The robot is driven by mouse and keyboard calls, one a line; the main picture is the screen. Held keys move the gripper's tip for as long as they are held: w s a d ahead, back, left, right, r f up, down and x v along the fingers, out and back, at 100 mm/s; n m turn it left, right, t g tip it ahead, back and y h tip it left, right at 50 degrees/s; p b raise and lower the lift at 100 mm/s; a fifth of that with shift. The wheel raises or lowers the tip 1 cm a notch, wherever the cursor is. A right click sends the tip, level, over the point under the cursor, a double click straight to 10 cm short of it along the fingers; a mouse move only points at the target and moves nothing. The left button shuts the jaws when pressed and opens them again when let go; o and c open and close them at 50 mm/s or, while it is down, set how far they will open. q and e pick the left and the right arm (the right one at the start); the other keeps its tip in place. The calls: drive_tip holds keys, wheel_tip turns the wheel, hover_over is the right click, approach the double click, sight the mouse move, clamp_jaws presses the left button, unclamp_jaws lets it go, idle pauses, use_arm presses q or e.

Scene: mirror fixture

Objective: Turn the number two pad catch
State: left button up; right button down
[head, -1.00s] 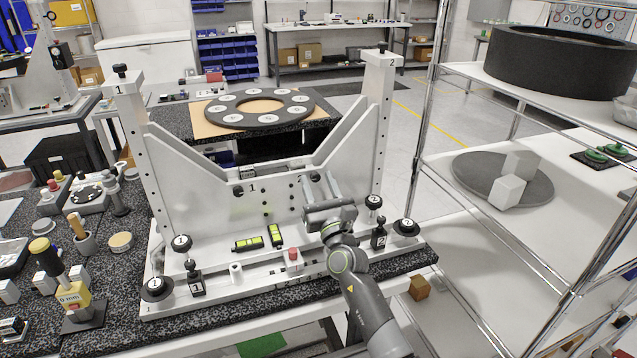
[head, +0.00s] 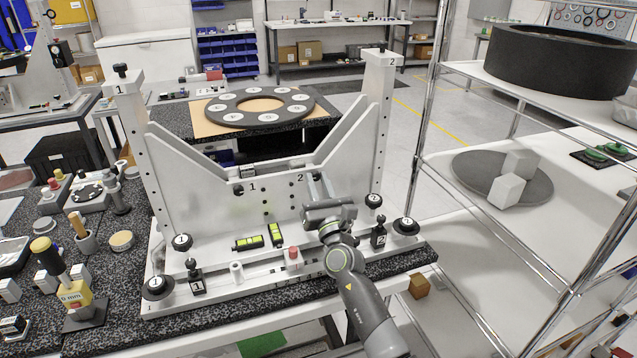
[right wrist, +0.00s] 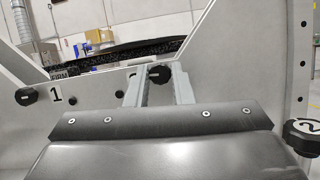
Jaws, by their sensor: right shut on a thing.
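The mirror fixture (head: 274,212) is a pale upright frame with a V-shaped top, standing on a base plate. The number two pad catch, a small black knob (right wrist: 158,73), sits on its upright plate. My right gripper (head: 320,180) is in front of the plate, just right of the printed 2. In the right wrist view my right gripper (right wrist: 159,78) has its fingers on both sides of the black knob, shut on it. In the head view the fingers hide the knob. The number one catch (head: 238,190) is a black knob at left, beside the printed 1. My left gripper is not in view.
Black numbered knobs (head: 373,201) and (head: 406,227) stand to the right of my gripper. Yellow-green levels (head: 248,242) and a red-topped post (head: 292,254) are on the base. A wire shelf (head: 500,230) stands at the right.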

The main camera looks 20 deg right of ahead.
drive_tip(key=m+h+p, duration=0.1)
drive_tip(key=m+h, duration=0.1)
drive_tip(key=m, duration=0.2)
drive_tip(key=shift+a+m, duration=0.15)
drive_tip(key=shift+m, duration=0.25)
drive_tip(key=m+g+h, duration=0.1)
drive_tip(key=m, duration=0.2)
drive_tip(key=m+h+p, duration=0.1)
drive_tip(key=m+h, duration=0.1)
drive_tip(key=m, duration=0.1)
drive_tip(key=shift+a+r+g, duration=0.1)
drive_tip(key=shift+g, duration=0.3)
drive_tip(key=m+g, duration=0.1)
drive_tip(key=m, duration=0.1)
drive_tip(key=m+h+p, duration=0.1)
drive_tip(key=m, duration=0.2)
drive_tip(key=shift+a+r+g, duration=0.1)
drive_tip(key=shift+g, duration=0.3)
drive_tip(key=shift+m+g+p, duration=0.7)
drive_tip(key=shift+m+p, duration=0.05)
drive_tip(key=shift+m, duration=1.25)
drive_tip(key=shift+h, duration=0.3)
drive_tip(key=c, duration=1.3)
unclamp_jaws()
drive_tip(key=shift+r, duration=0.1)
drive_tip(key=shift+o, duration=0.2)
